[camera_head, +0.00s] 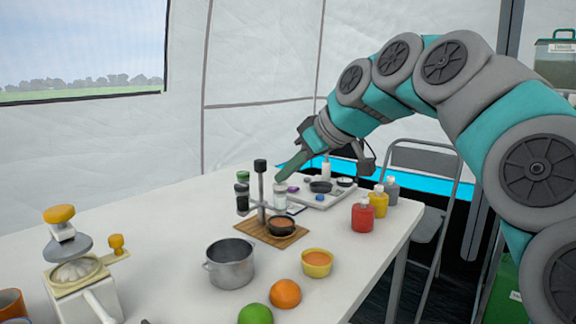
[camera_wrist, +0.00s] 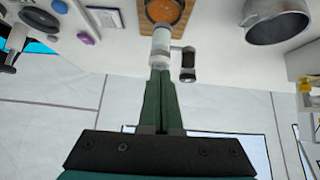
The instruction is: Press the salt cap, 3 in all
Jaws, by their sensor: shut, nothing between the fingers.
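The salt shaker (camera_head: 279,197), with a white body and pale cap, stands upright at the right side of a small condiment stand (camera_head: 261,190). It also shows in the wrist view (camera_wrist: 161,42), just beyond my fingertips. My gripper (camera_head: 278,180) comes down from the upper right, with its green fingers together and empty. The fingertips (camera_wrist: 161,72) are right at the cap end of the shaker and hide part of the cap. I cannot tell whether they touch it. A dark shaker (camera_head: 242,199) stands at the stand's left side, and a green-capped jar (camera_head: 242,177) is behind it.
A dark bowl of orange food (camera_head: 283,226) sits on a bamboo mat (camera_head: 245,228) close in front. A metal pot (camera_head: 230,264), yellow bowl (camera_head: 317,263), orange (camera_head: 285,293) and lime (camera_head: 256,314) are nearer. Bottles (camera_head: 363,215) stand right; a press (camera_head: 70,262) stands left.

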